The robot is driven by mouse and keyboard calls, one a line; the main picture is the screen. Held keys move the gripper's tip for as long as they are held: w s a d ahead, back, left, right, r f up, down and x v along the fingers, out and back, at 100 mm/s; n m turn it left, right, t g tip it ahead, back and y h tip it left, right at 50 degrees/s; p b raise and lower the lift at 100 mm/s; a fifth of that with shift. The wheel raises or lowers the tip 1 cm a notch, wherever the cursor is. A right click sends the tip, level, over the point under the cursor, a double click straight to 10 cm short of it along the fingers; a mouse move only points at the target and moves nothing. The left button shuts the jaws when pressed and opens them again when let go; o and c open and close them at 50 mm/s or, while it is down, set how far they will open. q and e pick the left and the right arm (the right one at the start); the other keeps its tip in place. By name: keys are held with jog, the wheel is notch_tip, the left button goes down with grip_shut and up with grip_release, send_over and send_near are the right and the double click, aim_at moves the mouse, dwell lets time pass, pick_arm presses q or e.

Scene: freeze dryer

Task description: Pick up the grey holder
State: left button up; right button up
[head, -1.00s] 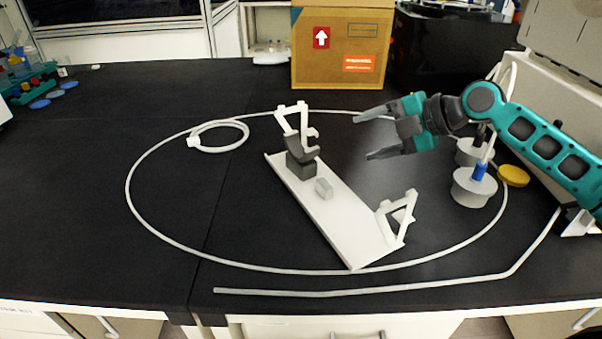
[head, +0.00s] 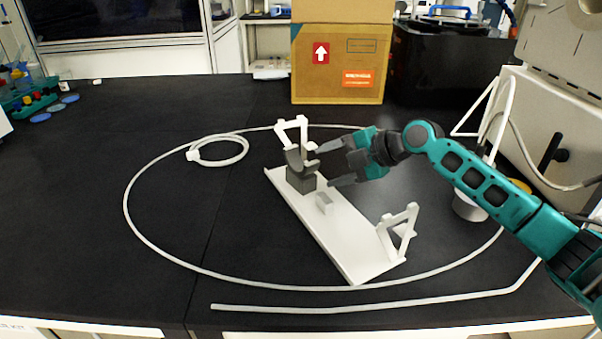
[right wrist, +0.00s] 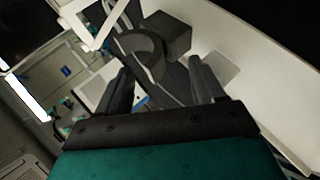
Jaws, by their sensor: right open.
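The grey holder (head: 301,180) is a dark grey block with a curved cradle on top. It stands upright near the far end of a white board (head: 350,245). My right gripper (head: 327,166) is open and empty just to the right of the holder, its fingers pointing left towards it. In the right wrist view, the holder's curved cradle and block (right wrist: 168,36) show ahead of the two spread fingers (right wrist: 160,70). I cannot tell whether either finger touches it. My left gripper is in neither current view.
White brackets stand at the board's far end (head: 302,128) and near end (head: 401,228). A cardboard box (head: 340,62) stands behind.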

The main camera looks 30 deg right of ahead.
aim_at(316, 169)
jog(key=x, duration=0.3)
jog(key=shift+w+f, duration=0.2)
jog(key=shift+s+f, duration=0.1)
jog(key=shift+s, duration=0.05)
grip_shut()
dwell(0.6)
